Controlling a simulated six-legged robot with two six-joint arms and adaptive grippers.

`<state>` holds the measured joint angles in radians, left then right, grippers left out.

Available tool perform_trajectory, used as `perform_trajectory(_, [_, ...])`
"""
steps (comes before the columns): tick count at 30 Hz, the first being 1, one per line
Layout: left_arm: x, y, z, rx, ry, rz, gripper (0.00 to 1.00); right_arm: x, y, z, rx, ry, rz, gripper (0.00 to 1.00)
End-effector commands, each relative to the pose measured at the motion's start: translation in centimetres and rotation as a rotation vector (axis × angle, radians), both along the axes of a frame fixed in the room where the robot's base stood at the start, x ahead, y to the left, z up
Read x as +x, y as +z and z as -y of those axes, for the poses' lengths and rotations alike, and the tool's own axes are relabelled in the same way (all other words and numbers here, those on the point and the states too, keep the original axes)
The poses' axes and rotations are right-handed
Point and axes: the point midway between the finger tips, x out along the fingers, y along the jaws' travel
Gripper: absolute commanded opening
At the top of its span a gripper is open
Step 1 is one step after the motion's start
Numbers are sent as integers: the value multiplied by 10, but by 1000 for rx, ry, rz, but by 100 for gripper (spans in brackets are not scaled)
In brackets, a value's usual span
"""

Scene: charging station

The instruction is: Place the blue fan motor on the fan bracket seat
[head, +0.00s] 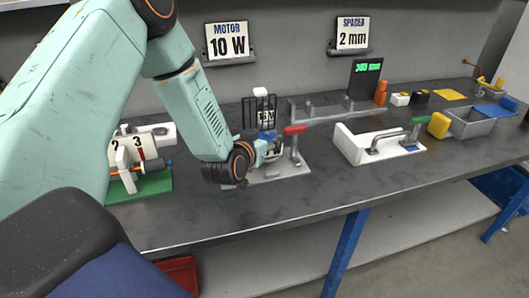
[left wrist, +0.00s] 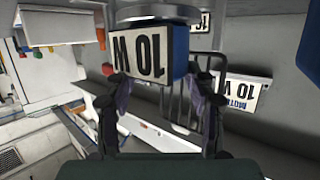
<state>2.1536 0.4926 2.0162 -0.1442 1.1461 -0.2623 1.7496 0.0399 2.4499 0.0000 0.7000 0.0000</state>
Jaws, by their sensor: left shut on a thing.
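My left gripper (head: 268,148) reaches over the bench in the head view. In the left wrist view its two fingers (left wrist: 160,105) are closed on the blue fan motor (left wrist: 181,52), whose white face reads "10 W" upside down. In the head view only a bit of the blue motor (head: 266,135) shows by the fingers. The fan bracket, with a black wire guard (head: 259,108), stands behind the gripper on a grey base plate (head: 285,171). The guard also shows behind the motor in the wrist view (left wrist: 212,66). The seat is hidden; contact with it cannot be told. My right gripper is not seen.
A red-handled clamp (head: 295,130) stands just right of the gripper. A white fixture with a green handle (head: 418,121) is further right. A numbered fixture (head: 135,155) on a green base is left. Signs read "MOTOR 10 W" (head: 229,41) and "SPACER 2 mm" (head: 352,33). The front bench is clear.

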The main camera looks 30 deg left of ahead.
Motion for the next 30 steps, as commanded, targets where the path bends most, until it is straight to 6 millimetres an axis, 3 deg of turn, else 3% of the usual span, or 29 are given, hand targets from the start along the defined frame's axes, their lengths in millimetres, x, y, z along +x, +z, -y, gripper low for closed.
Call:
perform_trajectory(10, [0,-38,0,1,-1,0,14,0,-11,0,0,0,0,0])
perform_trajectory(23, [0,-42,0,0,0,2,14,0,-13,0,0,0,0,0])
perform_trajectory(24, [0,-41,0,-1,0,0,58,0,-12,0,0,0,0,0])
perform_trajectory(30, [0,-41,0,-1,0,0,75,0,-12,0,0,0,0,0])
